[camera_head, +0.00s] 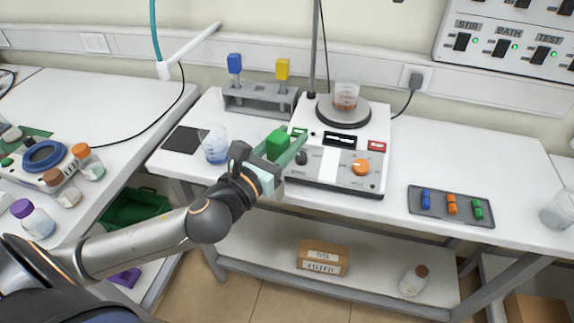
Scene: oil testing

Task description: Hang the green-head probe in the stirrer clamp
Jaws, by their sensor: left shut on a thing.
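The green-head probe (277,143) is held by my left gripper (290,150), which is shut on it above the front left of the stirrer (376,150). Only its green block head shows clearly; the part below is hidden by my gripper. The white stirrer has a round dark plate carrying a glass beaker (346,94) with reddish liquid. A thin dark upright rod (314,48) stands behind the stirrer, and a dark cable hangs beside it. The clamp itself cannot be made out. My right gripper is not in view.
A grey rack (238,101) holds a blue-head probe (235,65) and a yellow-head probe (282,70) behind. A beaker of blue liquid (214,146) stands left of my gripper. A dark tray (451,214) with coloured pieces lies right.

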